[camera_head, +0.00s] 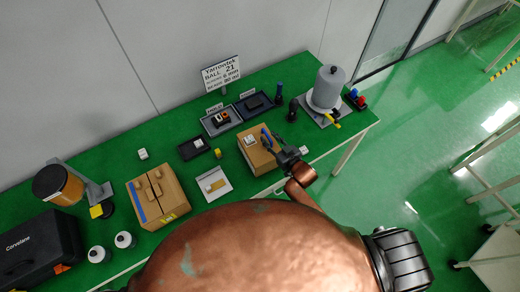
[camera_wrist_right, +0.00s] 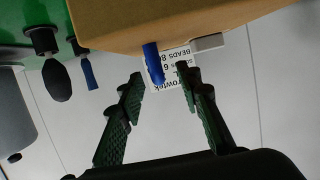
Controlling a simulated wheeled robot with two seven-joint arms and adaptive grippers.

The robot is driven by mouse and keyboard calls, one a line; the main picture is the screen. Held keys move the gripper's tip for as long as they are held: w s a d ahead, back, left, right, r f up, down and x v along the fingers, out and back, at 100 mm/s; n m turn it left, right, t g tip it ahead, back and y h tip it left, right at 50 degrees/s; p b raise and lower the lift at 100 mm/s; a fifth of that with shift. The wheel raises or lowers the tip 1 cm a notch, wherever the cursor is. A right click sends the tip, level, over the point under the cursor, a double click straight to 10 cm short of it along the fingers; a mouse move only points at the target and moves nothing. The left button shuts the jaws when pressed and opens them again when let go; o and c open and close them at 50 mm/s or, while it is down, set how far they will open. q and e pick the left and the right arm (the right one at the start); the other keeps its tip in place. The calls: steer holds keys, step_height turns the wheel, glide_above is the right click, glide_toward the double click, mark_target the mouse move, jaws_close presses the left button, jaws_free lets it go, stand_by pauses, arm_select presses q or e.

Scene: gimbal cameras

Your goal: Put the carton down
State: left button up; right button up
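A small brown carton (camera_head: 256,158) appears to stand on the green table near its front edge, left of my right gripper. A white item (camera_head: 250,140) and a blue piece (camera_head: 267,137) show at its top. My right gripper (camera_head: 279,147) is at the carton's right side. In the right wrist view the carton (camera_wrist_right: 190,20) fills the top of the picture, with the blue piece (camera_wrist_right: 153,62) seen between the parted fingers (camera_wrist_right: 159,72). The fingers look empty. A larger brown carton (camera_head: 168,190) with a blue strip stands further left. My left gripper is not in view.
A grey cylinder on a stand (camera_head: 327,90), dark trays (camera_head: 193,148) and a sign (camera_head: 221,73) are behind. A white tray (camera_head: 211,184) lies between the cartons. A black case (camera_head: 40,255), white bottles (camera_head: 124,240) and an orange-sided canister (camera_head: 58,186) stand at the left.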

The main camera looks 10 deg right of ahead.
jaws_close()
stand_by(0.3)
stand_by(0.4)
steer(key=shift+r, duration=0.2)
